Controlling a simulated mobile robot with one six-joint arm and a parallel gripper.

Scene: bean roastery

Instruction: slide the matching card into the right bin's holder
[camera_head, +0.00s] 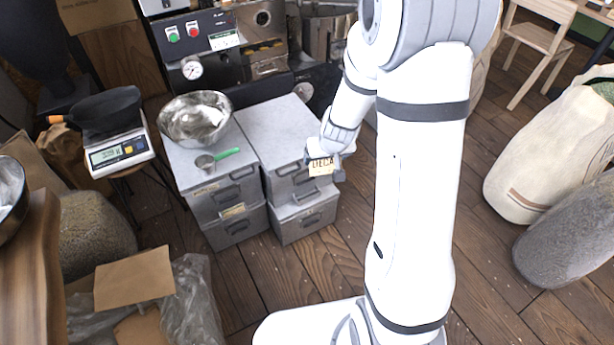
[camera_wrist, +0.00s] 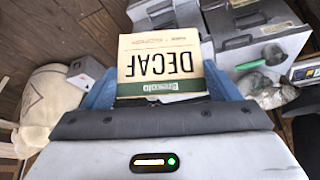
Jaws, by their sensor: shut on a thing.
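My gripper (camera_head: 327,170) is shut on a cream card (camera_head: 321,167) and holds it in front of the upper right grey metal bin (camera_head: 283,133). In the wrist view the card (camera_wrist: 158,62) reads DECAF, upside down, with a green band along its near edge, between my gripper's fingers (camera_wrist: 160,92). The bins stand in two stacks. The upper left bin (camera_head: 218,198) and lower left bin (camera_head: 238,228) carry pale labels. The lower right bin (camera_head: 306,217) sits under the upper right one. The card and my gripper partly cover the right stack's front, so its holders are unclear.
A steel bowl (camera_head: 194,117) and a green-handled scoop (camera_head: 217,158) sit on the left stack. A scale (camera_head: 122,151) stands left of it. An open cardboard box (camera_head: 134,280) lies front left. Sacks (camera_head: 548,150) stand at right. Wooden floor (camera_head: 290,268) before the bins is clear.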

